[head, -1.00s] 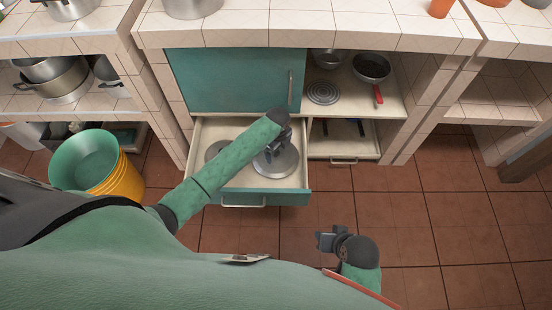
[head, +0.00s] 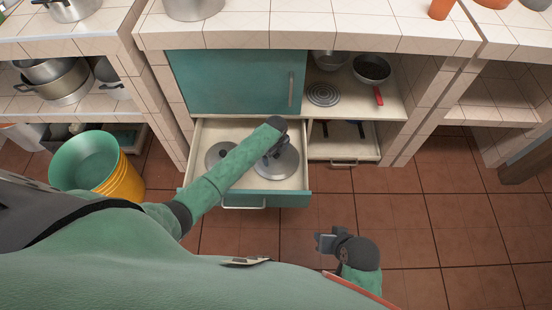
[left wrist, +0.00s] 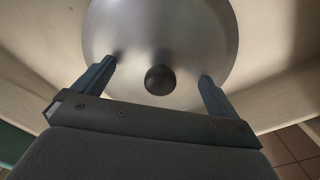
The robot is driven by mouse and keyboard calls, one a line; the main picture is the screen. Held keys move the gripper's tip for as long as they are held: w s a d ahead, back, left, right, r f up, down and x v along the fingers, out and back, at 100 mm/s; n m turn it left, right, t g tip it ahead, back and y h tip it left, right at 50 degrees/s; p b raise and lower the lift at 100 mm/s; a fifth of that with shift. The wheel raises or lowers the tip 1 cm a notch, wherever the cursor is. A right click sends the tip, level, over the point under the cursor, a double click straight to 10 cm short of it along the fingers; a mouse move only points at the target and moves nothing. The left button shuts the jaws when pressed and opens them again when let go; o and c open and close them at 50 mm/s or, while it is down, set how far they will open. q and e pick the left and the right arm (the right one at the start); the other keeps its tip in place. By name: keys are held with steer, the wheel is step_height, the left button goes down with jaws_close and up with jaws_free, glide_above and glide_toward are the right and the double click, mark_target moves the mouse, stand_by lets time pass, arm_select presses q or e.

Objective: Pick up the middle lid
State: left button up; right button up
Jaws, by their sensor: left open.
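A round metal lid (head: 286,166) lies in the open drawer, partly covered by my left gripper (head: 262,154). A second metal lid (head: 215,155) lies to its left, partly behind my forearm. Any lid hidden under the arm cannot be seen, so I cannot tell which is the middle one. In the left wrist view, one lid (left wrist: 190,35) with a dark round knob (left wrist: 160,80) fills the top centre. The open left gripper (left wrist: 157,71) has its fingers apart on either side of the knob, not touching it. My right gripper (head: 327,243) hangs over the floor; its jaws are too small to read.
The drawer's front panel (head: 280,199) and side walls surround the lids. A closed teal cabinet door (head: 232,80) is above. Shelves at right hold a pan (head: 371,69) and a coiled trivet (head: 322,94). Yellow-green buckets (head: 118,180) stand on the floor at left.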

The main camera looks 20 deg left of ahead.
arm_select(q)
steer(key=shift+f, duration=0.1)
steer(key=shift+c, duration=0.2)
steer(key=shift+s, duration=0.1)
steer(key=c, duration=2)
